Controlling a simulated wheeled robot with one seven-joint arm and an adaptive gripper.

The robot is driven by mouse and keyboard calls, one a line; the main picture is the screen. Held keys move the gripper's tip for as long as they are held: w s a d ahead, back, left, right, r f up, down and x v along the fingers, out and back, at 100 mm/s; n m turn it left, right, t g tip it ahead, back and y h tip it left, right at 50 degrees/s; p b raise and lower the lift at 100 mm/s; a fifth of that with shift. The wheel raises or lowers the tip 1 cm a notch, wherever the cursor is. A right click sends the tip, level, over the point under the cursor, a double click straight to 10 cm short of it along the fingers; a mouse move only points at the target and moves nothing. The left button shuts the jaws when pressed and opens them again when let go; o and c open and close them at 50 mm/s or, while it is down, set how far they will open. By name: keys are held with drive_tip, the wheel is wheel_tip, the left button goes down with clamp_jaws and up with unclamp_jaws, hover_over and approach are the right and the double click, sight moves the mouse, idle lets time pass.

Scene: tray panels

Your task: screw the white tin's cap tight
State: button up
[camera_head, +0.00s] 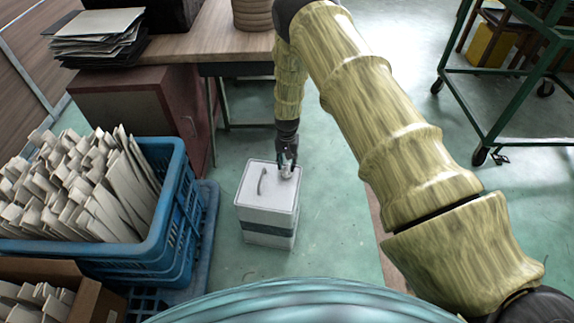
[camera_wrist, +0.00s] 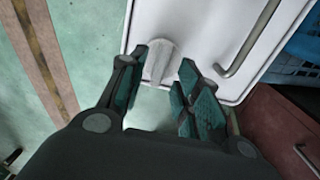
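The white tin (camera_head: 267,208) is a square, white can with a dark band low on its side, standing upright on the green floor. Its white lid (camera_wrist: 205,22) fills the top of the wrist view and carries a bar handle (camera_wrist: 247,42). The white cap (camera_wrist: 158,62) is a ridged knob near one edge of the lid, also seen in the head view (camera_head: 286,174). My gripper (camera_wrist: 164,62) is open, with its fingertips on either side of the cap. A gap shows on the right; whether the left finger touches cannot be told.
A blue crate (camera_head: 165,245) full of papers stands left of the tin. A wooden desk (camera_head: 215,42) with a red cabinet (camera_head: 140,108) is behind. A green wheeled rack (camera_head: 500,85) stands at the right.

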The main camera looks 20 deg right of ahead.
sight(287, 167)
wheel_tip(287, 167, up, 10)
drive_tip(key=shift+r, duration=0.15)
idle(0.3)
drive_tip(key=shift+s, duration=0.1)
idle(0.3)
drive_tip(key=s+d+f+n, duration=0.1)
drive_tip(key=s+f, duration=0.5)
drive_tip(key=s, duration=0.5)
drive_tip(key=s+d+f+n, duration=0.1)
drive_tip(key=s+f, duration=0.6)
drive_tip(key=s, duration=0.5)
drive_tip(key=s+n, duration=0.2)
drive_tip(key=s, duration=1.4)
drive_tip(key=s+a+r+n, duration=0.1)
drive_tip(key=s+a+r, duration=0.15)
drive_tip(key=s, duration=0.75)
wheel_tip(287, 167, up, 15)
drive_tip(key=p, duration=1.5)
drive_tip(key=shift+d+f, duration=0.2)
drive_tip(key=shift+d, duration=0.05)
